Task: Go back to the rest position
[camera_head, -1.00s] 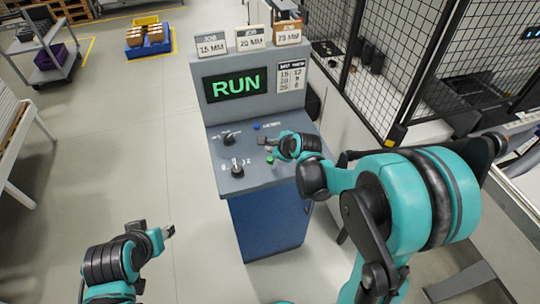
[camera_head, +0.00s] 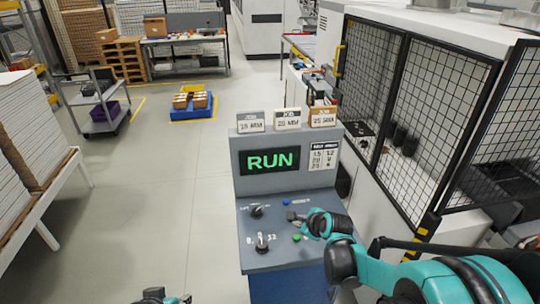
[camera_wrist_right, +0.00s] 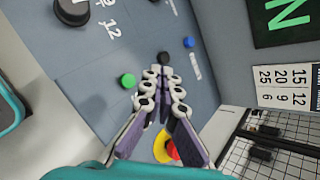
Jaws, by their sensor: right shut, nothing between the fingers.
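My right gripper (camera_head: 293,216) reaches over the sloped face of the control console (camera_head: 259,229), its fingers closed together and empty. In the right wrist view its closed fingertips (camera_wrist_right: 165,76) point at the panel near a black button (camera_wrist_right: 163,58); whether they touch it, I cannot tell. The green button (camera_head: 296,238) and blue button (camera_head: 286,202) are close by. The screen (camera_head: 272,161) shows RUN in green. Only the top of my left gripper (camera_head: 168,299) shows at the bottom edge, so its jaws cannot be judged.
A red and yellow emergency button (camera_wrist_right: 165,148) lies under the right fingers. Two black knobs (camera_head: 262,243) stand on the panel. A mesh-fenced machine (camera_head: 437,115) is at the right. A white table (camera_head: 62,190) stands at the left; the floor (camera_head: 150,220) between is clear.

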